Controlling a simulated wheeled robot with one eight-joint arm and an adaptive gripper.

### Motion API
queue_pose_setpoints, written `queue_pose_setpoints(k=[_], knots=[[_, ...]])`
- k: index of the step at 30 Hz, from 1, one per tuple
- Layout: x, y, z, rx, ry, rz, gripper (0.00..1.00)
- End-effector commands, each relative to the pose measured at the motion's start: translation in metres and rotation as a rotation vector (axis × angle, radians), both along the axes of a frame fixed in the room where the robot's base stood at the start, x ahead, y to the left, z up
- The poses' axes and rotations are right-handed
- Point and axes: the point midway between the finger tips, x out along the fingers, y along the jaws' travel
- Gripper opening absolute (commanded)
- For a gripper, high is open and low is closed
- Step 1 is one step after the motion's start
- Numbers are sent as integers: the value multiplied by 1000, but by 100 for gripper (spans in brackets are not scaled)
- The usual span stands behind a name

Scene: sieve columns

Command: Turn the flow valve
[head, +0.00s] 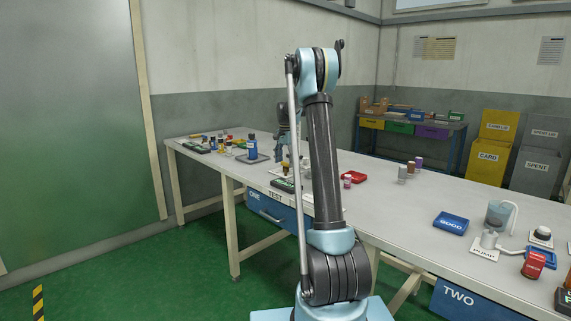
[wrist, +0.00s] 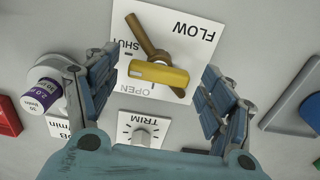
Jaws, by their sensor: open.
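The flow valve shows in the wrist view as a yellow lever (wrist: 158,73) across a bronze pipe (wrist: 143,35), on a white plate (wrist: 185,28) marked FLOW, SHUT and OPEN. The lever's left end lies between the words SHUT and OPEN. My gripper (wrist: 160,64) is open, with one finger on each side of the lever and a visible gap to each. It holds nothing. In the head view my gripper (head: 284,150) is over the bench by the TEST label, partly behind my arm.
A TRIM knob (wrist: 142,134) sits just below the valve plate. A vial with a purple label (wrist: 45,90) stands close to the left finger. A grey tray (wrist: 292,100) lies at the right. The bench (head: 395,205) carries bottles and trays farther off.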

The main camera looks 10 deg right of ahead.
Motion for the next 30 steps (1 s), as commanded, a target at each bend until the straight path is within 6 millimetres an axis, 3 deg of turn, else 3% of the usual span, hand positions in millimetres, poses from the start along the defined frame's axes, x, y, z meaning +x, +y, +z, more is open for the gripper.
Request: queue_pose_setpoints(k=[6,12,23,30], knots=[[0,0,0,0,0,0,73],[0,0,0,0,0,0,31],[1,1,0,1,-1,30,31],[1,1,0,1,-2,154,31]])
